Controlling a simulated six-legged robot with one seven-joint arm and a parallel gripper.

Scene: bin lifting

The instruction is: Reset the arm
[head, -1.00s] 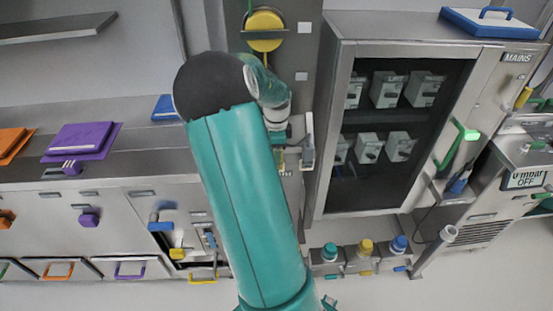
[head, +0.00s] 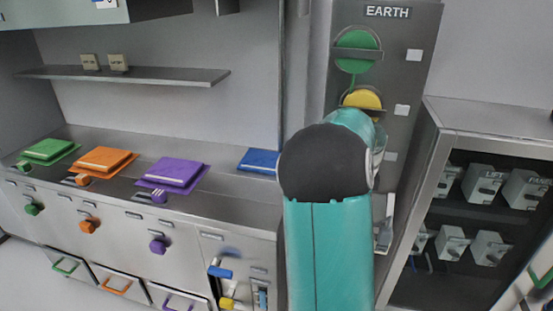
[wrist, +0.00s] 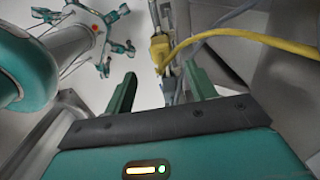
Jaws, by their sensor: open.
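My teal arm with its dark round joint rises in the middle of the head view and hides part of the panel behind it. My gripper (wrist: 160,92) shows in the wrist view with its two green fingers apart. Nothing is held between them. A yellow plug-like piece with a yellow cable (wrist: 161,50) and a grey cable appear beyond the fingertips; I cannot tell how far away they are. In the head view the gripper is mostly hidden behind my arm.
A steel cabinet (head: 440,165) with several grey boxes stands close at the right. The EARTH panel (head: 408,75) is behind my arm. At the left, a counter bears green (head: 48,150), orange (head: 102,160), purple (head: 174,172) and blue (head: 258,160) lids. A shelf (head: 150,78) hangs above.

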